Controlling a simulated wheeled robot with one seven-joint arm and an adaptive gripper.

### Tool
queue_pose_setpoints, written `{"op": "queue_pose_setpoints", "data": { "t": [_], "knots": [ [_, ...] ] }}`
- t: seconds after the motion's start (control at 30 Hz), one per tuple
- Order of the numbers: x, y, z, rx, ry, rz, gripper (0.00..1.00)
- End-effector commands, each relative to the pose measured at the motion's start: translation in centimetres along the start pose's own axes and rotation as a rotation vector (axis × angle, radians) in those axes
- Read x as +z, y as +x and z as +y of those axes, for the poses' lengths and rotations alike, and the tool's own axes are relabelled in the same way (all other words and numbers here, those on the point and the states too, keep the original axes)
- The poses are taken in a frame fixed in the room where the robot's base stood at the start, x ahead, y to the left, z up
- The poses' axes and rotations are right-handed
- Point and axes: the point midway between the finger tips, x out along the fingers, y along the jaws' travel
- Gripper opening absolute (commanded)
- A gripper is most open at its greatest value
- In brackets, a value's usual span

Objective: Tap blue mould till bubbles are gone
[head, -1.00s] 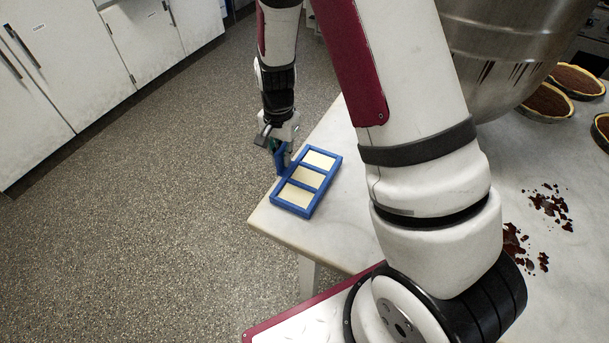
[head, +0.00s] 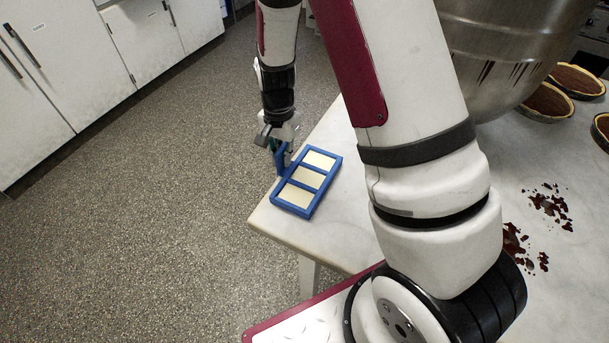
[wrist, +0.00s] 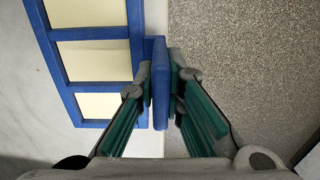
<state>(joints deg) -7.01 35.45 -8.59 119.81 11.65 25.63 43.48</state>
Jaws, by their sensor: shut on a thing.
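The blue mould (head: 307,181) lies flat at the near left corner of the marble table. It has three compartments in a row, each filled with a pale cream material. Bubbles are too small to make out. My gripper (head: 282,156) is at the mould's left long side, by the table edge. In the wrist view the mould (wrist: 65,33) is at the upper left. My gripper's green-padded fingers (wrist: 160,85) are shut on the mould's upright blue side tab, one finger on each side.
The marble table (head: 345,215) has bare surface around the mould, with its edge just left of it. A large steel bowl (head: 505,45) stands at the back. Dark crumbs (head: 550,205) and several filled tart shells (head: 547,100) are on the right.

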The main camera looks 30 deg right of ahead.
Motion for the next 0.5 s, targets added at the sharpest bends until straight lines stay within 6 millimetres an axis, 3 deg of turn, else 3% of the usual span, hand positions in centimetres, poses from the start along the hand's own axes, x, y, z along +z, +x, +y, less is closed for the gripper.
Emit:
{"op": "queue_pose_setpoints", "data": {
  "t": [0.37, 0.4, 0.5],
  "knots": [
    [-0.13, 0.3, -0.15, -0.002, -0.001, 0.002, 0.0],
    [-0.13, 0.29, -0.16, -0.002, -0.001, 0.001, 0.16],
    [-0.13, 0.29, -0.16, -0.002, -0.001, 0.001, 0.33]
  ]
}}
